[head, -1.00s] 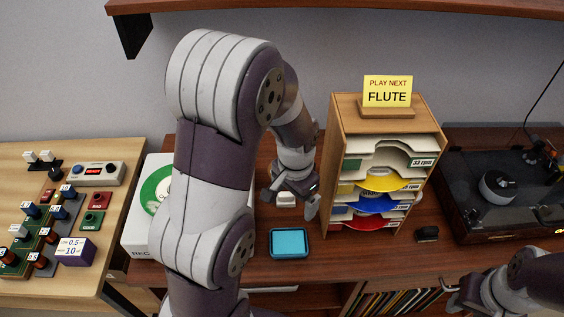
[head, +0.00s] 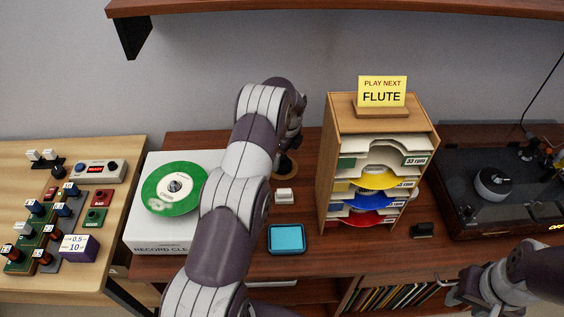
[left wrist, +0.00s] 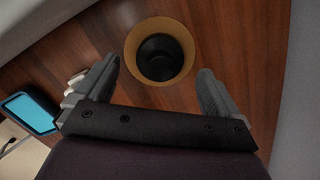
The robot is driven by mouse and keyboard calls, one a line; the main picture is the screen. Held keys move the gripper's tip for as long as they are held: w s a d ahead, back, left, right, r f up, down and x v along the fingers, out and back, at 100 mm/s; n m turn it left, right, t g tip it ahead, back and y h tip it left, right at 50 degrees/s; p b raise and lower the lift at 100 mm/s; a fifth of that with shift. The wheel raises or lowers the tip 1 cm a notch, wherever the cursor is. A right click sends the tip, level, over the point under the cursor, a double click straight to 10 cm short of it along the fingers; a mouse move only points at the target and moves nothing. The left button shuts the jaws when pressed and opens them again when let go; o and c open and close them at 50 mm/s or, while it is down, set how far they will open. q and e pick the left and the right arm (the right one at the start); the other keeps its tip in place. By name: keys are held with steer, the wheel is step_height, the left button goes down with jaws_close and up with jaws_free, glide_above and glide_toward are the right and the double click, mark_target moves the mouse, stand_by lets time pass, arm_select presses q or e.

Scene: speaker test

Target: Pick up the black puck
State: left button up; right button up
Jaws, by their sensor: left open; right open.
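The black puck (left wrist: 160,58) stands on a round tan wooden base (left wrist: 131,42) in the left wrist view. In the head view the wooden base (head: 288,171) shows beside my left arm, which partly hides it. My left gripper (left wrist: 158,76) is open, with one finger on each side of the puck in the picture and nothing between them. How high it is above the puck is hard to tell. My right gripper (head: 456,291) is open and empty at the lower right.
A blue tray (head: 287,238) and a small white block (head: 284,195) lie in front. A record sorter (head: 327,185) stands right, with a turntable (head: 500,222) beyond.

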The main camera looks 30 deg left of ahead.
mark_target(282, 157)
arm_select(q)
steer(key=shift+a+f, duration=0.15)
steer(key=shift+f, duration=0.6)
steer(key=shift+a+f, duration=0.1)
steer(key=shift+f, duration=0.65)
steer(key=c, duration=1.3)
step_height(282, 157, up, 10)
steer(key=shift+f+b, duration=0.2)
steer(key=shift+b, duration=0.5)
steer(key=shift+r, duration=0.25)
